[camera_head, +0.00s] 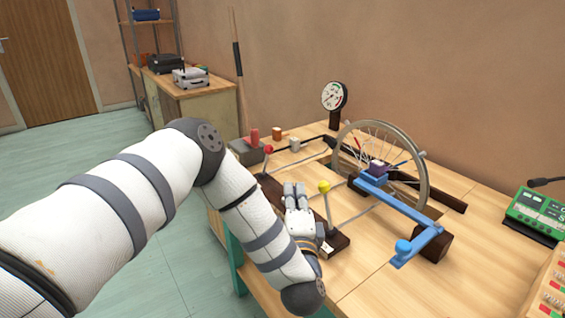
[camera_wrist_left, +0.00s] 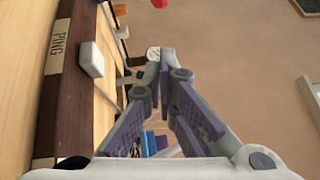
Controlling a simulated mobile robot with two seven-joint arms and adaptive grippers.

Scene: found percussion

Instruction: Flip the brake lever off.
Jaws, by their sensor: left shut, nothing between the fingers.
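Two upright levers stand on a dark wooden base on the bench: a yellow-knobbed lever (camera_head: 324,187) and a red-knobbed lever (camera_head: 268,149). I cannot tell which one is the brake lever. My left gripper (camera_head: 295,188) is shut and empty, its fingers in the space between the two knobs, just left of the yellow one. The left wrist view shows the shut fingers (camera_wrist_left: 162,62), a red knob (camera_wrist_left: 158,3) at the top edge, and the dark base (camera_wrist_left: 62,100) with a "PING" label (camera_wrist_left: 58,47). My right gripper is out of view.
A spoked wheel (camera_head: 424,180) stands behind the levers. A blue arm (camera_head: 400,204) with a blue knob (camera_head: 403,246) lies in front of it. A round gauge (camera_head: 334,96) stands at the back. A green device (camera_head: 538,211) sits at the right. The front middle bench is clear.

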